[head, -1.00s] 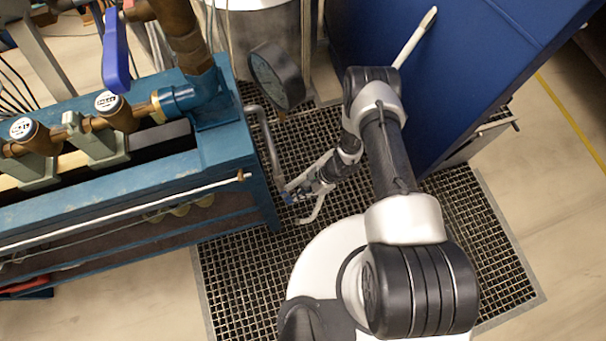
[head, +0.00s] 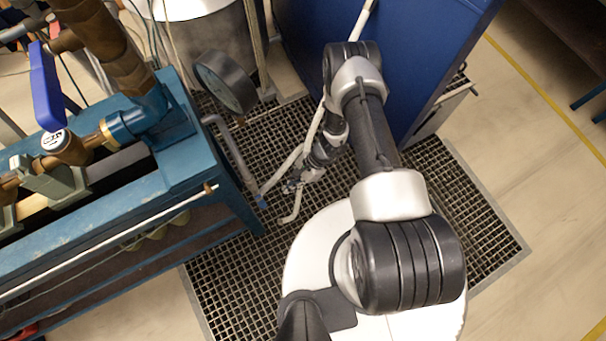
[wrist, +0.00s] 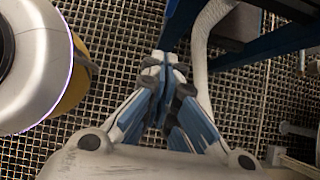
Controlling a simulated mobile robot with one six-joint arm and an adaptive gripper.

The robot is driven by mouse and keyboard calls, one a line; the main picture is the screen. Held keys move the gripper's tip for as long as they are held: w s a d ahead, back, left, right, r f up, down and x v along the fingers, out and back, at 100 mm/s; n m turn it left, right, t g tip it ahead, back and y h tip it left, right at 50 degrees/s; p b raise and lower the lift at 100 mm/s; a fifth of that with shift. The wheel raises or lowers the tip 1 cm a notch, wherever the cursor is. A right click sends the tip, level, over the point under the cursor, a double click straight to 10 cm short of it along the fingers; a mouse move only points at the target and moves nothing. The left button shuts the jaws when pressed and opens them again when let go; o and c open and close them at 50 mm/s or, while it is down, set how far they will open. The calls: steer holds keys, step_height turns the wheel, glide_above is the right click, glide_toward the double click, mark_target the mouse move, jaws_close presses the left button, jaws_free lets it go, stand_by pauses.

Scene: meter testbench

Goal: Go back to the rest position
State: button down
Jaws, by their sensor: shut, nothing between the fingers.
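My gripper (wrist: 167,62) shows in the wrist view with its blue-padded fingers together and nothing between them. Below the fingers is the metal floor grating. In the head view my gripper (head: 290,185) is small, low beside the right end of the blue test bench (head: 190,165), near the lower end of a grey pipe. My arm reaches forward from my white base and bends down to it. The fingertips are hard to make out in the head view.
A round gauge (head: 226,82) stands by the bench end. A blue lever (head: 46,88) sits on the brown pipework. A tall blue cabinet (head: 430,60) stands close behind and right of my arm. The floor grating (head: 250,290) is open between bench and base.

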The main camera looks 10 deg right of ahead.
steer(key=p+v, duration=0.1)
steer(key=v, duration=0.5)
steer(key=shift+d, duration=0.25)
steer(key=shift+f, duration=0.1)
